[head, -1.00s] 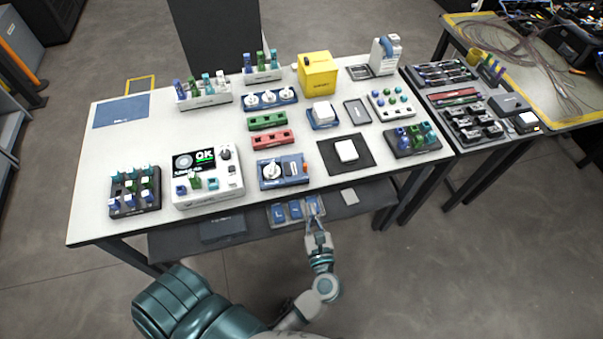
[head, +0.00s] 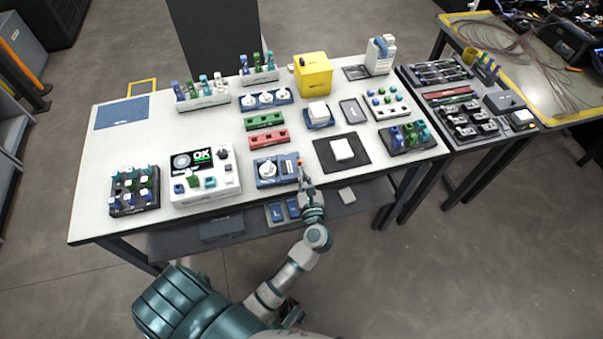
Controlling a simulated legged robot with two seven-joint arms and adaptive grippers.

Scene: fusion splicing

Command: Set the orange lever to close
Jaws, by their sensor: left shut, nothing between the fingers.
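The blue box (head: 267,180) with a white round knob sits near the front edge of the white table. The small orange lever (head: 299,161) shows at the box's right end. My left gripper (head: 303,174) is shut and empty. Its fingertips are at the right end of the box, just in front of the orange lever. I cannot tell whether they touch the lever. The gripper hides part of the box's right side, and the lever is too small to tell its exact angle. My right gripper is not in view.
A white device with an OK screen (head: 192,159) stands left of the box. A black mat (head: 325,153) with a white block lies to the right. Red (head: 268,139) and green (head: 265,121) racks stand behind. Blue bins (head: 277,212) are on the lower shelf.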

